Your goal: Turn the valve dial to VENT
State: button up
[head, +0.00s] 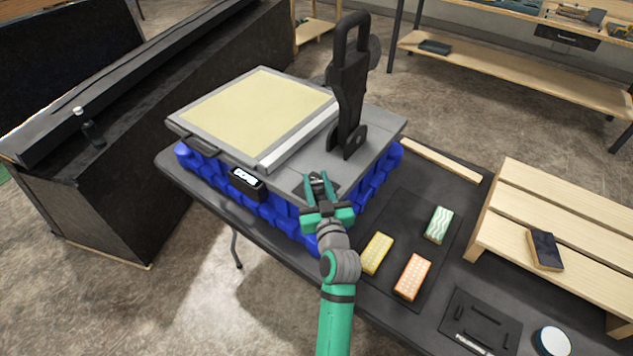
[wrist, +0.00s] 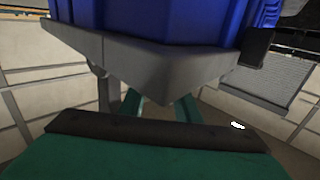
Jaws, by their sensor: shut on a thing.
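The console has a grey top (head: 377,133) on a blue ribbed base (head: 280,215) and stands on a dark table. Near its front right corner is a dark patch with what looks like the valve dial (head: 319,187), small and mostly covered by my fingers. My gripper (head: 318,178) is over that corner with its fingers on either side of the dial, shut on it. The dial's markings and the VENT position cannot be read.
A black lever (head: 349,95) stands upright on the console. A small black display (head: 246,183) with lit characters is on its front. Yellow, orange and green-white blocks lie on the table right of my arm. A slatted wooden stand (head: 560,215) is at the right.

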jog(key=shift+y, duration=0.3)
jog(key=n+g+y, duration=0.1)
jog(key=n+y, duration=0.1)
jog(key=y, duration=0.1)
jog(key=n+g+y, duration=0.1)
jog(key=n+y, duration=0.1)
jog(key=y, duration=0.1)
jog(key=shift+w+d+n+g, duration=0.1)
jog(key=shift+n+g, duration=0.2)
jog(key=shift+g, duration=0.1)
jog(key=n+g+y, duration=0.4)
jog(key=g, duration=0.1)
jog(key=shift+r+n+y, duration=0.1)
jog(key=shift+n+y, duration=0.2)
jog(key=shift+y, duration=0.1)
jog(key=n+g+y, duration=0.1)
jog(key=n+g, duration=0.1)
jog(key=g, duration=0.1)
jog(key=n+g+y, duration=0.1)
jog(key=n+g, duration=0.1)
jog(key=g, duration=0.1)
jog(key=shift+g+y, duration=0.3)
jog(key=shift+n+g, duration=1.8)
jog(key=shift+g, duration=0.7)
jog(key=shift+n+g, duration=0.3)
jog(key=shift+g, duration=0.4)
jog(key=shift+f, duration=0.2)
jog(key=o, duration=1)
jog(key=shift+o, duration=0.2)
